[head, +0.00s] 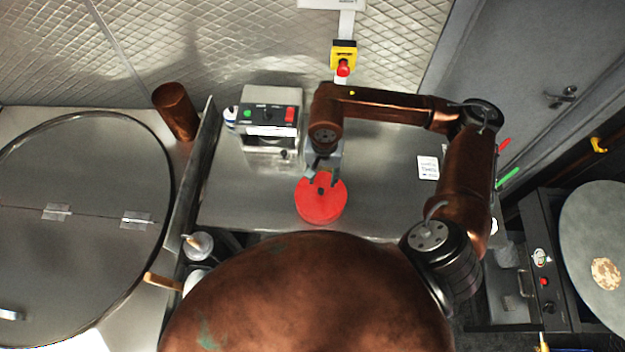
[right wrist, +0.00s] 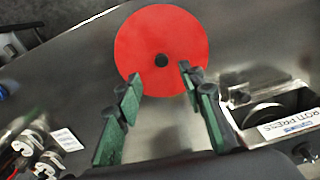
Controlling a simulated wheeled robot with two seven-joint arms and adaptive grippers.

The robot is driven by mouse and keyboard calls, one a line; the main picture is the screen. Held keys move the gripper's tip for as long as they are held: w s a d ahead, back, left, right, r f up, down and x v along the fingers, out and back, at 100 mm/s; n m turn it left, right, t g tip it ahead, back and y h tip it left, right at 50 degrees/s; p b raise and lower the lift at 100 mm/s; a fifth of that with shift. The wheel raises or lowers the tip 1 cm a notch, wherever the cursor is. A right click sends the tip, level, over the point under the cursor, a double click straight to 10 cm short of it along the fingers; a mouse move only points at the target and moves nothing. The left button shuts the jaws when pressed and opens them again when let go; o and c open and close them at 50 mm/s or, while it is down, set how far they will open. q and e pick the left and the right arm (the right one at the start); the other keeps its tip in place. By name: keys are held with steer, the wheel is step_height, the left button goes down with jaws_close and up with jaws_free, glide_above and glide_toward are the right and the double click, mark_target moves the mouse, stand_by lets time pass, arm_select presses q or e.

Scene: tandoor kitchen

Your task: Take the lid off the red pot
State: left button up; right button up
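The red pot's round red lid (head: 320,208) lies flat on the steel counter area, with a small dark knob (head: 321,191) at its middle. The pot's body is hidden beneath the lid. The lid also fills the top middle of the right wrist view (right wrist: 150,30), with its knob (right wrist: 161,60) in plain sight. My right gripper (head: 322,178) is open and empty, over the lid's far side. In the right wrist view its green-padded fingertips (right wrist: 160,76) are spread wide, one to each side, just short of the knob. My left gripper is in neither view.
A roti press (head: 270,125) stands on the steel counter (head: 385,190) left of the gripper. A white card (head: 428,167) lies to the right. A copper cylinder (head: 175,110) and a large round hinged cover (head: 80,190) are at left.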

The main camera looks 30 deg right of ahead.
mark_target(321, 190)
steer(key=shift+w+f, duration=0.2)
steer(key=shift+s+f, duration=0.1)
steer(key=shift+f, duration=0.25)
step_height(321, 190, down, 2)
steer(key=shift+s+f+p, duration=0.15)
steer(key=shift+f+p, duration=0.05)
steer(key=shift+p, duration=0.5)
steer(key=f, duration=0.1)
steer(key=f+p, duration=0.1)
steer(key=shift+w+f, duration=0.2)
steer(key=shift+f, duration=0.15)
steer(key=shift+s+f, duration=0.1)
steer(key=shift+f, duration=0.65)
steer(key=shift+c, duration=1.1)
steer(key=c, duration=0.5)
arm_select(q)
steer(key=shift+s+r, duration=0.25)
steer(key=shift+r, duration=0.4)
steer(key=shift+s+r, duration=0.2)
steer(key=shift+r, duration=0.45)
arm_select(e)
jaws_close()
